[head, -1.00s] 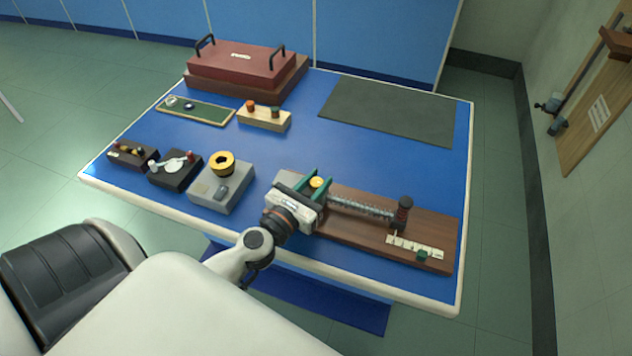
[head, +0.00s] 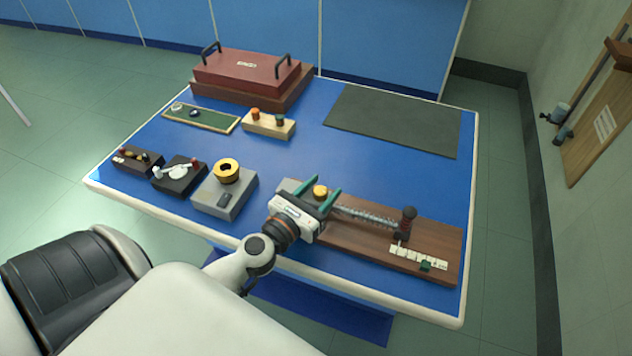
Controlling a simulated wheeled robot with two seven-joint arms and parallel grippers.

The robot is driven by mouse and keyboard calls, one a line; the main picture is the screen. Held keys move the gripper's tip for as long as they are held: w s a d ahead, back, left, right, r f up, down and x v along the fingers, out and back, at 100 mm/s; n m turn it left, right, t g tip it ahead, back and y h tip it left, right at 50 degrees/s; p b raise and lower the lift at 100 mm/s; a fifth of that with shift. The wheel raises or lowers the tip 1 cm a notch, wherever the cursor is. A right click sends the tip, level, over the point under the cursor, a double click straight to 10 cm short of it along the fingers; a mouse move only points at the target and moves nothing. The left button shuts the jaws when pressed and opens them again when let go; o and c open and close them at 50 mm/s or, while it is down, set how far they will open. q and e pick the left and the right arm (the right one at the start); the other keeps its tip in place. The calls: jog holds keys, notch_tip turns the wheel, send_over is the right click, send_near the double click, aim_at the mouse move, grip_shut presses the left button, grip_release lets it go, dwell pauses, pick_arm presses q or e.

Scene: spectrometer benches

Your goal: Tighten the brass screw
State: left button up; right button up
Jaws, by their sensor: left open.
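The brass screw (head: 320,191) is a round yellow knob at the left end of a long wooden board, beside a coiled spring (head: 365,215). My left gripper (head: 323,189) has its two green fingers apart, one to each side of the brass screw in the head view. I cannot tell whether the fingers touch it. The gripper's white body hides part of the board's near left end. My right gripper is not in view.
The wooden board (head: 345,239) carries a dark red-topped post (head: 406,223) and a pale scale strip (head: 417,256). A grey block with a yellow ring (head: 226,171) stands to the left. A dark mat (head: 393,121) lies clear at the back right.

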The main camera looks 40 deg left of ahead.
pick_arm(q)
jog(key=s+b, duration=0.2)
jog(key=s, duration=0.1)
jog(key=s+b, duration=0.2)
jog(key=s, duration=0.2)
jog(key=s+b, duration=0.2)
jog(key=s, duration=0.2)
jog(key=shift+a+f, duration=0.25)
jog(key=shift+a, duration=0.05)
jog(key=shift+s+r, duration=0.25)
jog(key=shift+s, duration=0.25)
